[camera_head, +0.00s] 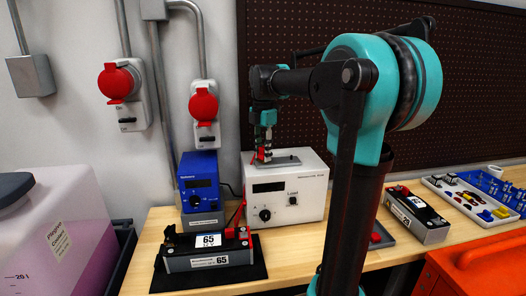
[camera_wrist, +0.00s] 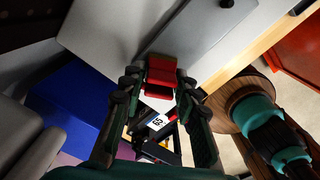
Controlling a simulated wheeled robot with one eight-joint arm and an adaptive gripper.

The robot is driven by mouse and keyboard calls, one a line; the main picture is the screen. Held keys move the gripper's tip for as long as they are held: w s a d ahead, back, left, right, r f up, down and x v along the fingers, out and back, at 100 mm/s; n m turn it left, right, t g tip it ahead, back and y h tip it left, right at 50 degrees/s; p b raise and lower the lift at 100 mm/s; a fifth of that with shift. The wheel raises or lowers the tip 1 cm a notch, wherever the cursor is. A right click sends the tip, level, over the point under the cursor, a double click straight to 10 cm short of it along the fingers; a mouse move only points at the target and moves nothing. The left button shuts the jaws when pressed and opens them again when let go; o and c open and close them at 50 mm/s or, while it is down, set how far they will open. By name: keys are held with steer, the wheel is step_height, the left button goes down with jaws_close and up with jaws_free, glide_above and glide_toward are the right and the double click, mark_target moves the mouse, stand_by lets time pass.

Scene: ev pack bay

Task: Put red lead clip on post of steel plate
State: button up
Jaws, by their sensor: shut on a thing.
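The red lead clip (camera_wrist: 162,78) is between my gripper's fingers (camera_wrist: 158,92) in the wrist view, and the fingers are shut on it. In the head view my gripper (camera_head: 263,150) points down over the top of the white load unit (camera_head: 312,190), with a bit of red at its tips. The grey steel plate (camera_head: 288,161) lies on top of that unit, right beside the clip. In the wrist view the plate (camera_wrist: 205,35) is just beyond the clip, and a small dark post (camera_wrist: 227,3) stands on it at the top. I cannot tell whether the clip touches the plate.
A blue unit (camera_head: 198,192) stands left of the white unit. A battery module marked 65 (camera_head: 210,250) sits on a black mat in front, with a red lead rising from it. Another module (camera_head: 418,215) and a parts tray (camera_head: 470,205) are at right. An orange cabinet (camera_head: 485,265) stands front right.

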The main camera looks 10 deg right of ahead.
steer(key=o, duration=1.2)
steer(key=shift+o, duration=0.2)
